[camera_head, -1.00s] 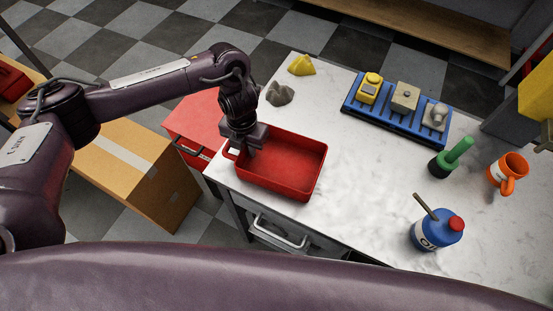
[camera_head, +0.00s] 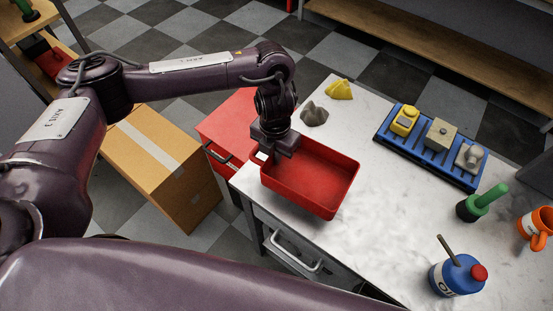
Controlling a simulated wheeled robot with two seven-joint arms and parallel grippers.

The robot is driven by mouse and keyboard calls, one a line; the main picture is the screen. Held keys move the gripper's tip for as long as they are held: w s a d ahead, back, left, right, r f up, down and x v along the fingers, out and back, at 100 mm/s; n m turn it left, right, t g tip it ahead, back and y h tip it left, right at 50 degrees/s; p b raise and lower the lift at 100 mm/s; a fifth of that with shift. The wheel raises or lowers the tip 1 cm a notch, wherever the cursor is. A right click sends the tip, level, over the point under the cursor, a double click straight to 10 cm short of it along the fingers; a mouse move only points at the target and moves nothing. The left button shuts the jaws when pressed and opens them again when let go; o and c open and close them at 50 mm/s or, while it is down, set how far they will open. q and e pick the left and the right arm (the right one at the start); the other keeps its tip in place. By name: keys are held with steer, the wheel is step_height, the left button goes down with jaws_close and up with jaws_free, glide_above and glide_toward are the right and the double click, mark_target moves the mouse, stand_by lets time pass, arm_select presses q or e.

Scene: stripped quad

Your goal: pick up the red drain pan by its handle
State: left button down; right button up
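The red drain pan (camera_head: 312,182) is an open rectangular tray at the left end of the white worktop (camera_head: 375,235). It looks roughly level and seems slightly above the worktop, though the gap under it is hard to see. My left gripper (camera_head: 274,153) reaches down at the pan's upper left side, where the handle is. It appears shut on the handle, which is mostly hidden behind the fingers; a small white patch (camera_head: 262,156) shows beside them. My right gripper is not in view.
A grey rock-like lump (camera_head: 314,115) and a yellow piece (camera_head: 339,90) lie behind the pan. A cardboard box (camera_head: 165,170) is left.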

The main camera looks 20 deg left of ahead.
arm_select(q)
step_height(320, 180, up, 16)
steer(key=shift+p, duration=0.3)
